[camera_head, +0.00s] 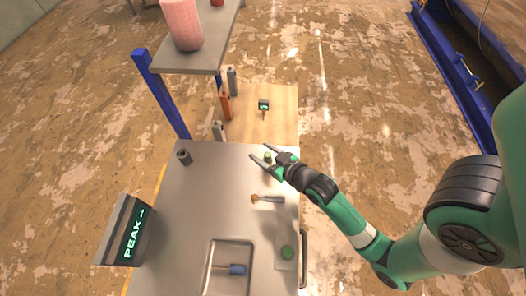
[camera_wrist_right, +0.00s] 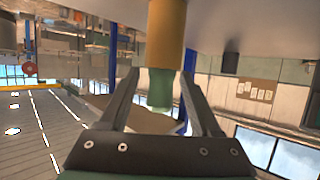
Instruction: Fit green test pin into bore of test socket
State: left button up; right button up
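The green test pin (camera_head: 268,157) stands near the far right part of the metal table. In the right wrist view it has a green end (camera_wrist_right: 160,90) and a thick brass-coloured body (camera_wrist_right: 166,35) against the tabletop. My right gripper (camera_head: 262,156) is open, with its fingers on either side of the pin. In the right wrist view, gaps show between the fingers (camera_wrist_right: 160,78) and the green end. A short dark cylinder (camera_head: 184,157), perhaps the test socket, stands at the table's far left; its bore is not clear. My left gripper is not in view.
A display reading PEAK (camera_head: 133,233) stands at the left edge. A brass-tipped tool (camera_head: 267,199), a green button (camera_head: 287,252) and a recessed tray (camera_head: 231,246) with a blue-handled tool (camera_head: 237,269) are nearer. A raised shelf (camera_head: 190,62) is behind. The table's middle is clear.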

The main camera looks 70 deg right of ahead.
jog(key=v, duration=1.1)
jog(key=shift+s+r+p, duration=0.25)
jog(key=shift+p, duration=0.05)
jog(key=shift+a, duration=0.1)
